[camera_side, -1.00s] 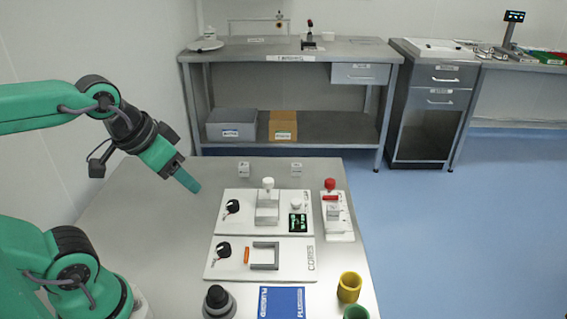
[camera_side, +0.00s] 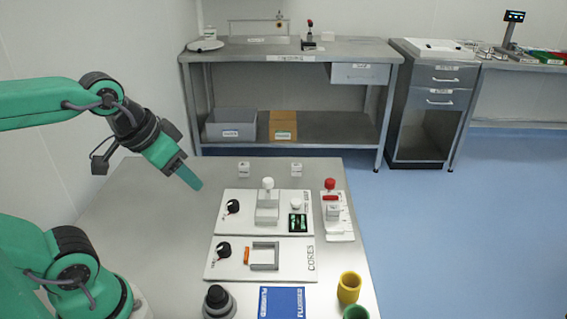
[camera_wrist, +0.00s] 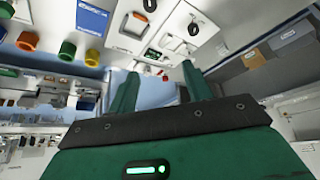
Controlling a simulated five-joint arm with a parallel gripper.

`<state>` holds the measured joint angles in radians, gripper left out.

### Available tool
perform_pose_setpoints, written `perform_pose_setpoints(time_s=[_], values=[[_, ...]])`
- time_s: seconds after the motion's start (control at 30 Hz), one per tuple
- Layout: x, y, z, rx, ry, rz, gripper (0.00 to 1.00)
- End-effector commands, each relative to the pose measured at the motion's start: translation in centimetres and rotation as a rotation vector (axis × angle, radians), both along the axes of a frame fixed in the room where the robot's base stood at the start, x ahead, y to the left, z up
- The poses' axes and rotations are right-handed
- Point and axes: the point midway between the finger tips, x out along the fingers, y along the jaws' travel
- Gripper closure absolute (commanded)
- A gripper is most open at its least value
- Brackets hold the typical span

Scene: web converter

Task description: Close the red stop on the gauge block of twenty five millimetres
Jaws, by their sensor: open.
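The red stop (camera_side: 331,190) stands on a narrow white base at the right of the table, with a red knob on top and a red bar below it. A small light-grey block (camera_side: 333,211) sits just under the red bar; I cannot tell whether they touch, and its marking is too small to read. Two more small pale blocks, one at the left (camera_side: 243,169) and one at the right (camera_side: 297,169), stand at the table's back. My gripper (camera_side: 195,185) is open and empty, in the air left of the white boards. Its two green fingers show spread apart in the wrist view (camera_wrist: 160,85).
A white board (camera_side: 225,226) with a white-knobbed metal fixture and a green display lies mid-table. Another board (camera_side: 290,274) with a grey frame is in front. A blue card (camera_side: 282,302), a yellow cup (camera_side: 349,287) and a dark round knob (camera_side: 217,300) stand near the front. The table's left side is clear.

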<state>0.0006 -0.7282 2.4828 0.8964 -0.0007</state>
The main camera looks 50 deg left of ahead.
Motion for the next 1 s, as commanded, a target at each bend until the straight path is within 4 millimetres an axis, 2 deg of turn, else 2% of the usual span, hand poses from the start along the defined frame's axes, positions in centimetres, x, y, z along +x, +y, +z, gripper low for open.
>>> perform_pose_setpoints(time_s=[0.27, 0.57, 0.77, 1.0], values=[[3.7, -0.2, 1.2, -0.003, 0.013, -0.001, 0.50], [10.0, -0.5, 2.0, -0.005, 0.030, -0.003, 0.50], [14.5, -0.7, 1.8, -0.008, 0.040, -0.004, 0.50], [19.9, -1.2, 0.5, -0.010, 0.053, -0.005, 0.50]])
